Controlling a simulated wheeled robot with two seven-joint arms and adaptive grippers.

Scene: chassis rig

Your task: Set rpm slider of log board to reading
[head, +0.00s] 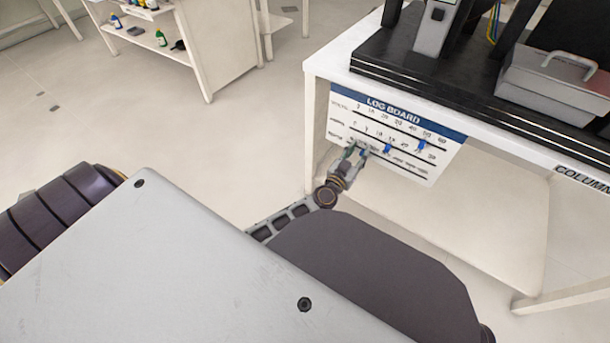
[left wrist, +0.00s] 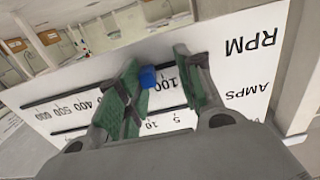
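The log board (head: 447,168) is a white panel with a blue title strip, hanging on the front of the white bench. It has several scale rows with blue sliders. In the left wrist view the RPM row appears upside down, and its blue slider (left wrist: 148,78) sits between the 100 mark and the 400 mark; the exact value is covered by my fingers. My left gripper (head: 356,153) is at the lowest row. In the left wrist view its green-padded fingers (left wrist: 158,72) are apart, one on each side of the slider, with a gap towards the right finger. My right gripper is out of view.
Blue sliders of the upper rows (head: 422,145) and (head: 388,148) are close to my left gripper. The white bench (head: 330,66) carries black equipment and a grey box (head: 552,82). A white shelf unit (head: 215,50) stands at the back left. Floor between is clear.

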